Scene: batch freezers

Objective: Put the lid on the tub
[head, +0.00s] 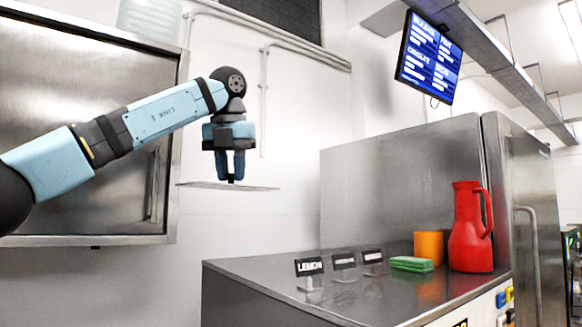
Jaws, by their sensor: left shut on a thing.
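My left gripper (231,176) points straight down, shut on the small knob of a thin, flat lid (229,187). The lid hangs in the air, roughly level, in front of the white wall and left of the steel counter. Its grey plate shows almost edge-on. No tub that I can make out is in this view. My right gripper is not in view.
The steel counter (262,275) carries small label stands (309,266), a green sponge (411,264), an orange cup (428,246) and a red jug (470,229). A steel cabinet (540,200) stands behind. A framed steel panel (90,200) is at left.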

